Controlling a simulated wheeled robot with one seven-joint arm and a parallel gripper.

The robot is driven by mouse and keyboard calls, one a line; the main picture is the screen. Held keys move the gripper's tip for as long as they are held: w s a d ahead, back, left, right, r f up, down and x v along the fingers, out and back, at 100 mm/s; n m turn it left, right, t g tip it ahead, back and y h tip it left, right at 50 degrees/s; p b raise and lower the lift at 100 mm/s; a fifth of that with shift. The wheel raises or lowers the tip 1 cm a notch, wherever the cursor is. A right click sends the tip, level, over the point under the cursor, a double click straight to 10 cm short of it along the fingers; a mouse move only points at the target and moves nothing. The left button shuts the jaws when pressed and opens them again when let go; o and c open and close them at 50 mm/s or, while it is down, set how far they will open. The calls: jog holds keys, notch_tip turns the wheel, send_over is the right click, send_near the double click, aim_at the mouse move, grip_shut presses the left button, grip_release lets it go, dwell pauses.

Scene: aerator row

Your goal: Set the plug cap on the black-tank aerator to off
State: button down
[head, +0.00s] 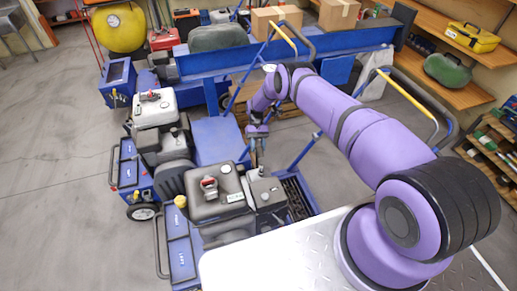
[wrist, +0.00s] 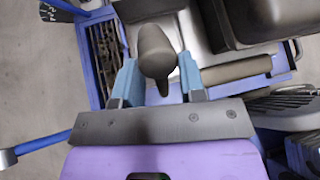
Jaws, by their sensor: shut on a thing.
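My gripper (head: 257,158) reaches down at the right of that tank, over the grey engine block (head: 267,192). In the wrist view, my gripper (wrist: 160,78) has its two blue fingers on either side of a dark rounded plug cap (wrist: 154,48). The gripper is shut on the cap. The cap stands on the aerator beside the tank, which also shows in the wrist view (wrist: 287,15). The off marking is not readable.
A white-tank aerator (head: 155,108) stands behind to the left. A blue beam (head: 270,60) and a slanting handle (head: 304,150) are close to my arm. A wooden shelf (head: 465,90) lines the right wall. The floor (head: 55,180) at left is clear.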

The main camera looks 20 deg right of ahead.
jog(key=shift+w+g, duration=0.25)
jog(key=shift+g, duration=0.15)
dwell(0.5)
jog(key=c, duration=0.7)
grip_release()
jog(key=shift+r+g, duration=0.2)
jog(key=shift+g, duration=0.1)
jog(key=shift+w+r, duration=0.1)
jog(key=shift+r, duration=0.2)
jog(key=r, duration=0.2)
jog(key=shift+s+r, duration=0.25)
jog(key=shift+r, duration=0.1)
jog(key=s+r, duration=0.1)
jog(key=s, duration=1.4)
jog(key=shift+s+r, duration=0.15)
jog(key=shift+s, duration=0.15)
